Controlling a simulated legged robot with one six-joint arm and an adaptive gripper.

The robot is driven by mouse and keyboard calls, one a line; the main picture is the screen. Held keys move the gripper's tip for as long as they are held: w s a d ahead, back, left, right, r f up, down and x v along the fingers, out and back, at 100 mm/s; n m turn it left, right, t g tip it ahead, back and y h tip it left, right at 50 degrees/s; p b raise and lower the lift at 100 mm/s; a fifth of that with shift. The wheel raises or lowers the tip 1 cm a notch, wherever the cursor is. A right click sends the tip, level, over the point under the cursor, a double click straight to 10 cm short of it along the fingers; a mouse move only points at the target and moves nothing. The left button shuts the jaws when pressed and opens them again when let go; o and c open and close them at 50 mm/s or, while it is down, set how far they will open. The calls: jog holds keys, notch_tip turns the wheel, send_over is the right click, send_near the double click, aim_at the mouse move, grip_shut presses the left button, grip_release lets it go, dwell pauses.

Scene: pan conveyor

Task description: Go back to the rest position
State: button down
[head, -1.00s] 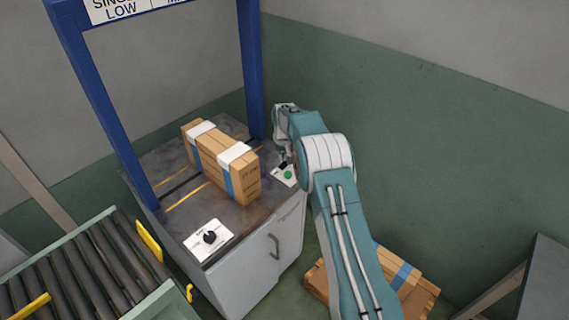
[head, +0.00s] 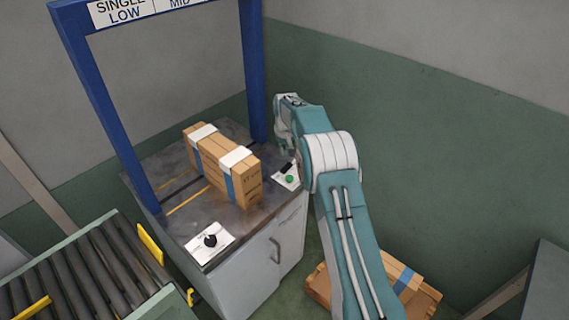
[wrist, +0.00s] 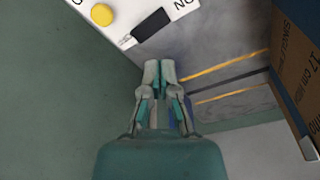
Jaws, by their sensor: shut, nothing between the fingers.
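In the head view my teal and white arm reaches to the far right corner of the workbench (head: 225,218). My gripper (wrist: 159,68) shows clearly in the wrist view, its two grey fingertips together with nothing between them. It is over the bench edge, beside a white switch panel (wrist: 120,18) with a yellow button (wrist: 102,14) and a black switch lever (wrist: 150,26). In the head view the gripper is partly hidden by my arm, above the panel's green button (head: 289,179).
A carton (head: 222,166) with blue and white bands stands on the bench under a blue frame (head: 254,75). A dial panel (head: 209,242) is at the bench front. A roller conveyor (head: 95,265) is lower left. A crate (head: 415,300) with a box stands lower right.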

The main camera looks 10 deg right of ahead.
jog(key=s+r+t, duration=0.1)
jog(key=s+r, duration=0.9)
jog(key=r, duration=0.2)
jog(key=s+r+t, duration=0.1)
jog(key=s+r, duration=0.8)
jog(key=r, duration=0.4)
jog(key=s+f+m+t, duration=0.1)
jog(key=s, duration=2.7)
jog(key=shift+s+f+t, duration=0.3)
jog(key=shift+s+t, duration=0.1)
